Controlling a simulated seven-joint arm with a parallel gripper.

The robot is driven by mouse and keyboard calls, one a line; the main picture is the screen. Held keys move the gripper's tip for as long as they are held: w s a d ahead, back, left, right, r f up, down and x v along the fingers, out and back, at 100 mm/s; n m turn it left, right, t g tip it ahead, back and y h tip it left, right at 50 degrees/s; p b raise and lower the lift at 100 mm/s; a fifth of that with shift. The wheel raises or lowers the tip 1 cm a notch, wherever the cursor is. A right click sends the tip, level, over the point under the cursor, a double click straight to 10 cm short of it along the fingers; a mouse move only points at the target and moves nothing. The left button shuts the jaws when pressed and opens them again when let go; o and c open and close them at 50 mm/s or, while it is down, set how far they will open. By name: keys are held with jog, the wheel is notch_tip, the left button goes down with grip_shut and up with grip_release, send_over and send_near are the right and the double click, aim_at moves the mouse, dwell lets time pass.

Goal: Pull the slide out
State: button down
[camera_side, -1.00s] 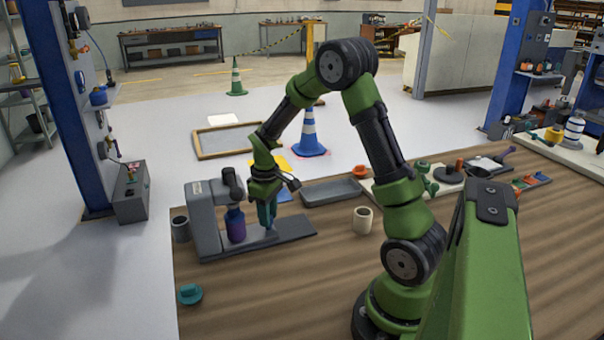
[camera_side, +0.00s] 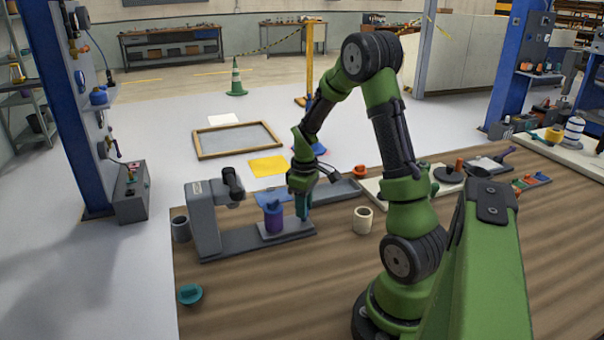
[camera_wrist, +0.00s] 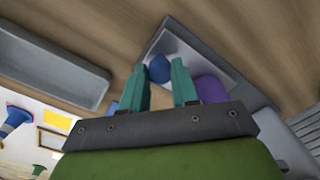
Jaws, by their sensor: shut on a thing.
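The grey press-like machine (camera_side: 204,222) stands at the left of the table, with its head over a long base. Its slide (camera_side: 291,231), a lighter grey plate, sits toward the right end of the base, clear of the head. A purple roller (camera_side: 272,221) with a blue top stands upright on the slide; it also shows in the wrist view (camera_wrist: 209,88). My gripper (camera_side: 303,217) points down at the slide's right part, beside the roller. In the wrist view, its teal fingers (camera_wrist: 158,70) are shut about a round blue knob (camera_wrist: 159,69) at the slide.
A grey tray (camera_side: 335,191) lies just behind my gripper. A cream cup (camera_side: 362,220) stands to the right. A dark cup (camera_side: 181,229) is left of the machine, and a teal knob-like part (camera_side: 190,294) lies at front left. The front middle of the table is clear.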

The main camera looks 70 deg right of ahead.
jog(key=c, duration=0.8)
grip_release()
jog(key=shift+s+d, duration=0.2)
jog(key=shift+d, duration=0.05)
jog(key=shift+c, duration=0.2)
jog(key=shift+a, duration=0.1)
jog(key=shift+w+r, duration=0.1)
jog(key=shift+r, duration=0.1)
notch_tip(320, 180, up, 17)
jog(key=shift+f, duration=0.2)
